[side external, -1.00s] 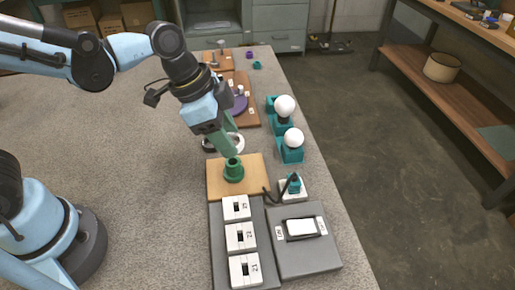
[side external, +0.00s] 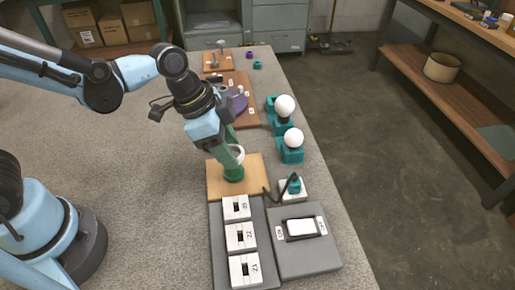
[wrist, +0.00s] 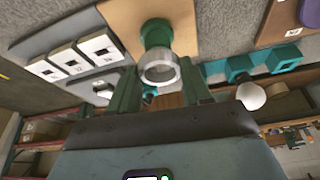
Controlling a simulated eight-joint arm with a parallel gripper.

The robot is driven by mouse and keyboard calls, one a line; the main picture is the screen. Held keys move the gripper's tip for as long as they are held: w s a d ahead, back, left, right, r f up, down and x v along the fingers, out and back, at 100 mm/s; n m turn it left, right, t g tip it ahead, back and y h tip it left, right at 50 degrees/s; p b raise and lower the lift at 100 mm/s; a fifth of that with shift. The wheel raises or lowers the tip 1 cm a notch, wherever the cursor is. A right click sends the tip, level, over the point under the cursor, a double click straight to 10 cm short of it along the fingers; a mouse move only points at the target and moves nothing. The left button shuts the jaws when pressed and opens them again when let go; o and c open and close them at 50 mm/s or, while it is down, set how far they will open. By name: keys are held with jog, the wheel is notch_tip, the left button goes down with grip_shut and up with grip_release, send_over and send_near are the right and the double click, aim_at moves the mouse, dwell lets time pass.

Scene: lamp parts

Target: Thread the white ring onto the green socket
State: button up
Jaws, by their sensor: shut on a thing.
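The white ring (side external: 239,154) is held between the fingertips of my gripper (side external: 231,156). It looks tilted in the side view. The green socket (side external: 233,174) stands on a light wooden board, just below the ring. In the wrist view, the ring (wrist: 160,81) sits between the two green fingers of my gripper (wrist: 160,74). The socket (wrist: 156,32) shows right behind the ring and overlaps it. The ring is at the socket's top; whether it is around the socket or only against it I cannot tell. The fingers hide part of both.
The wooden board (side external: 215,185) borders a grey panel with white numbered blocks (side external: 240,237). A small lamp holder with a black cable (side external: 294,185) stands to the right. Two white bulbs in teal holders (side external: 291,150) stand behind it. The carpeted area left of the board is clear.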

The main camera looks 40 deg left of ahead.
jog(key=shift+f, duration=1.3)
jog(key=shift+f, duration=0.65)
dwell(1.0)
grip_shut()
jog(key=o, duration=0.7)
grip_release()
jog(key=shift+c, duration=0.2)
grip_shut()
jog(key=shift+f, duration=0.1)
